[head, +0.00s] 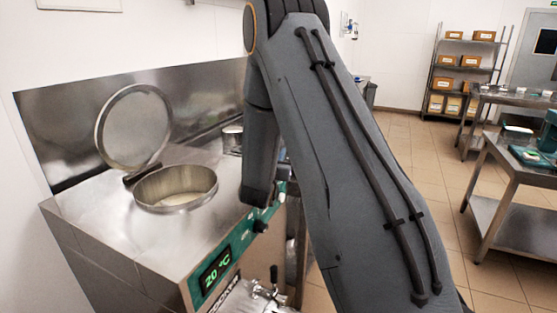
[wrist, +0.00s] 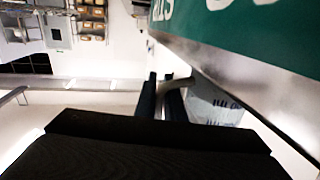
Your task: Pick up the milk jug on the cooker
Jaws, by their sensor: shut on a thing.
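The cooker (head: 85,215) is a steel unit with a green front panel reading 20 °C. Its round lid (head: 135,127) stands open over a well with pale contents. In the wrist view the dark fingers of my gripper (wrist: 161,97) are closed around the curved handle of the milk jug (wrist: 213,104). The jug is pale grey with dark lettering, only partly visible beside the green panel (wrist: 235,22). In the head view my arm hides the gripper and the jug. Whether the jug touches a surface cannot be told.
A small metal vessel (head: 232,139) stands at the back of the cooker top, partly behind my arm. A tap (head: 265,287) sticks out at the cooker's front. Steel tables (head: 510,190) stand at the right, with a shelf of boxes (head: 462,75) behind. Tiled floor lies open between.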

